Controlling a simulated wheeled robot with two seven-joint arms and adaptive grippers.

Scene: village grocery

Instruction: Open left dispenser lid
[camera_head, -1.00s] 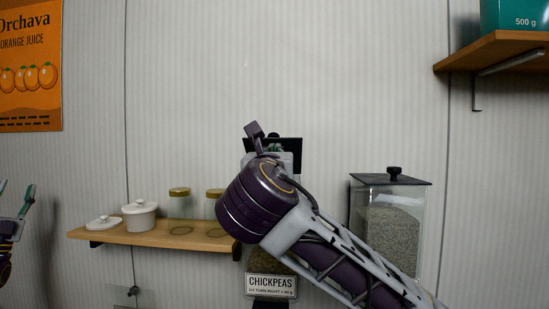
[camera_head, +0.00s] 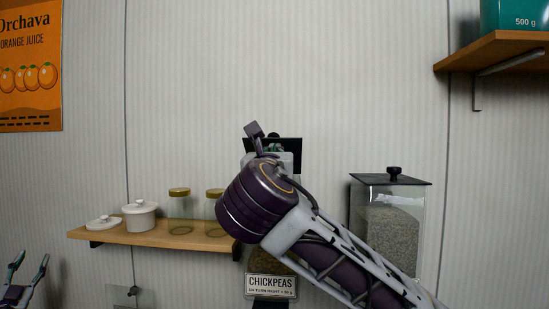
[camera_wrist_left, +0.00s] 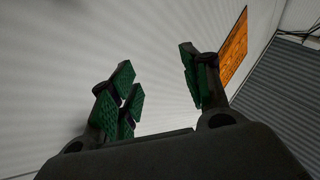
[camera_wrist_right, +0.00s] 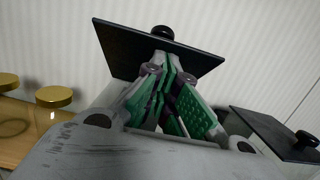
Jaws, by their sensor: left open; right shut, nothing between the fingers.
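The left dispenser, labelled CHICKPEAS (camera_head: 271,286), hangs on the wall mid-view, mostly hidden behind my right arm. Its dark square lid (camera_head: 289,146) shows behind my right gripper. In the right wrist view the lid (camera_wrist_right: 120,50) with its black knob (camera_wrist_right: 162,33) looks tilted, and my right gripper (camera_wrist_right: 168,70) is shut with its fingertips at the lid's near underside or edge; I cannot tell if they touch. My left gripper (camera_head: 29,268) is open and empty at the lower left, away from the dispensers; its spread green pads (camera_wrist_left: 160,85) show in the left wrist view.
A second dispenser (camera_head: 388,235) with a dark lid (camera_head: 391,180) stands to the right. Another shelf (camera_head: 500,49) juts out at upper right. The wall above the left dispenser is clear.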

